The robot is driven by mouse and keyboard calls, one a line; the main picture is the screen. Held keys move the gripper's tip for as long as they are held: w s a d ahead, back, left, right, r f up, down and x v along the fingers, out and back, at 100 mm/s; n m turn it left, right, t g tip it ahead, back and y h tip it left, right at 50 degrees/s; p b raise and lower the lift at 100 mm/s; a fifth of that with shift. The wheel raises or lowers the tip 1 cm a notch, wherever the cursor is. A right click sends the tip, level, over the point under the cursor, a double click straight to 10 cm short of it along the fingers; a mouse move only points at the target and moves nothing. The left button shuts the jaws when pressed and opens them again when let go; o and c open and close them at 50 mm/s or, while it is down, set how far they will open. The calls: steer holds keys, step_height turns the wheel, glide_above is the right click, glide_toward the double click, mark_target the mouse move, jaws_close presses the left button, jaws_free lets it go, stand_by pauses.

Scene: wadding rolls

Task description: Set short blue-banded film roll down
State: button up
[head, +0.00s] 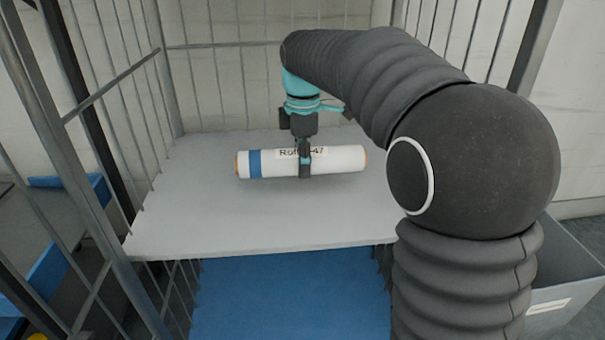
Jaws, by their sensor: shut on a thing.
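The short film roll (335,161) is white with a blue band near its left end and a printed label on top, partly covered. It lies level, crosswise, over the grey-white shelf (220,219) of the wire cage. My gripper (305,165) reaches down from above and is shut around the roll near its middle. A soft shadow shows under the roll; I cannot tell whether the roll touches the shelf or is slightly above it.
The shelf is bare around the roll. Wire mesh walls (150,110) close the cage at the left and back. A blue lower level (290,295) shows beneath. A grey bin (565,265) stands at the right. My arm hides the cage's right side.

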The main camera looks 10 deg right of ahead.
steer(key=shift+f+b, duration=0.3)
steer(key=shift+f, duration=1.7)
steer(key=shift+f, duration=0.15)
steer(key=o, duration=1.6)
steer(key=r, duration=0.3)
steer(key=r+p, duration=0.1)
steer(key=r, duration=0.3)
steer(key=r+p, duration=0.1)
steer(key=r, duration=0.3)
steer(key=shift+s, duration=0.25)
steer(key=shift+r, duration=0.65)
steer(key=shift+s, duration=0.15)
